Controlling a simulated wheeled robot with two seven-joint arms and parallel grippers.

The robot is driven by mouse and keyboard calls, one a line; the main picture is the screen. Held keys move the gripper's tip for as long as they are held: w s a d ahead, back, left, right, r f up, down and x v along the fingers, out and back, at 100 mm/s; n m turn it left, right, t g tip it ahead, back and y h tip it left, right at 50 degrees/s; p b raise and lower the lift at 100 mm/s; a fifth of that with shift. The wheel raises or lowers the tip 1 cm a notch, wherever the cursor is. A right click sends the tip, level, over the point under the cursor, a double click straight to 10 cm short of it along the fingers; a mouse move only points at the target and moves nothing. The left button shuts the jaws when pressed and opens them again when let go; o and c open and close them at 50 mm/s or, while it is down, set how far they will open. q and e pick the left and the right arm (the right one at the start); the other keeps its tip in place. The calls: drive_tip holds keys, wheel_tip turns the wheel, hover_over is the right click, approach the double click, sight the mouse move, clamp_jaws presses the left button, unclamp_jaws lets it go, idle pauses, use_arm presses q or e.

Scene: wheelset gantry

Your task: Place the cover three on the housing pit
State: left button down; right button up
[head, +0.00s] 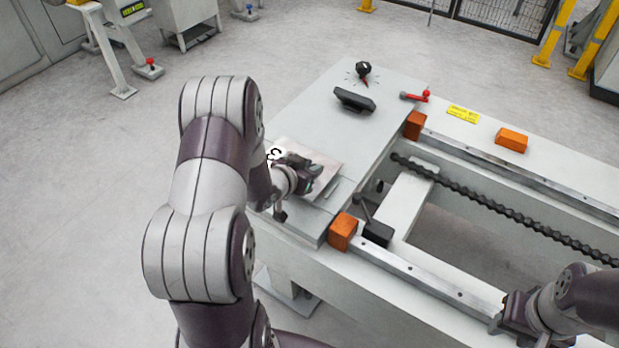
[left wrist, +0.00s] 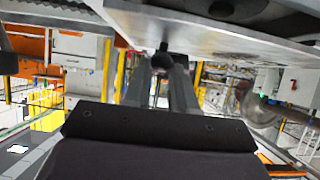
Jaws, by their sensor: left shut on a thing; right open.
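The cover, a flat grey metal plate (head: 328,160) with a white label bearing dark characters at its left, is over the near left part of the grey machine top. My left gripper (head: 308,178) is shut on it, and my arm hides part of it. In the left wrist view the plate (left wrist: 225,38) spans the top, with my gripper's fingers (left wrist: 163,80) against its underside. I cannot tell whether the plate touches the surface. The housing pit is not clearly visible. My right gripper (head: 512,318) is open and empty, low at the right near the front rail.
The grey machine top (head: 300,105) carries a black handle block (head: 354,99), a black knob (head: 363,69) and a red lever (head: 415,96). Orange blocks (head: 343,231) sit by the rails. A dark chain (head: 490,205) crosses the open gap at right. A black lever (head: 376,231) stands near the front rail.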

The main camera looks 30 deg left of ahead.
use_arm(q)
wheel_tip(320, 180, down, 2)
drive_tip(key=shift+f+b, duration=0.2)
drive_tip(key=shift+b, duration=0.15)
drive_tip(key=shift+f, duration=0.1)
use_arm(e)
drive_tip(key=shift+f, duration=0.6)
use_arm(q)
drive_tip(key=c, duration=0.9)
unclamp_jaws()
